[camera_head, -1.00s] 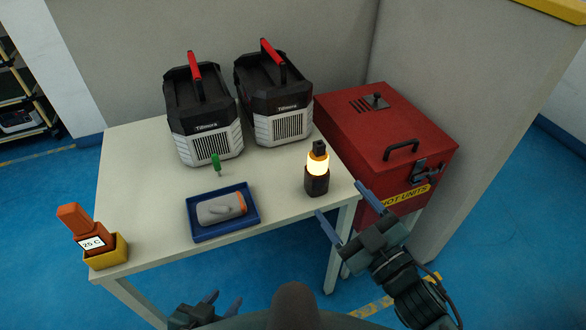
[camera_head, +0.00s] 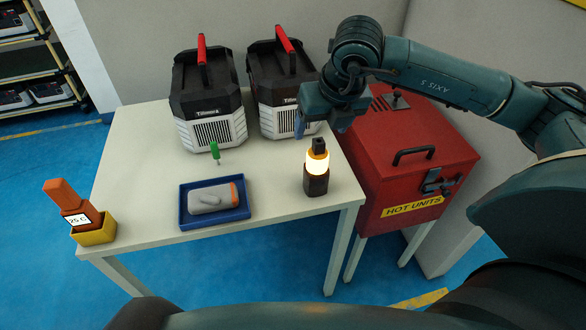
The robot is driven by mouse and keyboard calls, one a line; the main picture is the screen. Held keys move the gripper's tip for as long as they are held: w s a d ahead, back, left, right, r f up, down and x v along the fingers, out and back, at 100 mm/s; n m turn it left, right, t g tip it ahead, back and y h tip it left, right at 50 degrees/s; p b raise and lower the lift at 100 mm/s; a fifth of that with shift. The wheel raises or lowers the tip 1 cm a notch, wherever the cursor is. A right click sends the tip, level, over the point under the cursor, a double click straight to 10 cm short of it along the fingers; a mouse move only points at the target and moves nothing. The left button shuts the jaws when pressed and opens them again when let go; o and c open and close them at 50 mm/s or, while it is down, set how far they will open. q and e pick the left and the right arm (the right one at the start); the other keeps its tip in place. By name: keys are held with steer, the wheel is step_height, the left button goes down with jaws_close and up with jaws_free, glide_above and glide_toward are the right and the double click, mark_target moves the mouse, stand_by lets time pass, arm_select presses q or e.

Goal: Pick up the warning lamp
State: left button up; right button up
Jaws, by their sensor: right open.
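The warning lamp (camera_head: 316,165) stands upright on the white table near its right front corner. It has a dark base, a glowing yellow-white band and a dark block on top. My right gripper (camera_head: 319,124) is open and empty, pointing down just above the lamp's top in the picture. One blue fingertip shows; the other is hard to make out. A gap shows between the gripper and the lamp. My left gripper is out of view.
Two black-and-white units with red handles stand at the table's back, the left one (camera_head: 208,100) and the right one (camera_head: 272,90). A blue tray (camera_head: 214,222) holds a grey device. A red box (camera_head: 415,165) stands right of the table. A yellow holder (camera_head: 95,235) is at front left.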

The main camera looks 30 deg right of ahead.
mark_target(318, 145)
steer(key=shift+h, duration=0.5)
steer(key=w+f, duration=0.1)
steer(key=f, duration=0.1)
steer(key=w+d+f, duration=0.1)
steer(key=f, duration=0.1)
steer(key=w+d+f+p, duration=0.1)
steer(key=f, duration=0.1)
steer(key=shift+w+d+f, duration=0.1)
steer(key=shift+w+f, duration=0.05)
steer(key=shift+w, duration=0.25)
steer(key=shift+p+x, duration=0.65)
steer(key=shift+x, duration=1.95)
steer(key=shift+w+d, duration=0.1)
steer(key=shift+d, duration=0.1)
steer(key=c, duration=1.5)
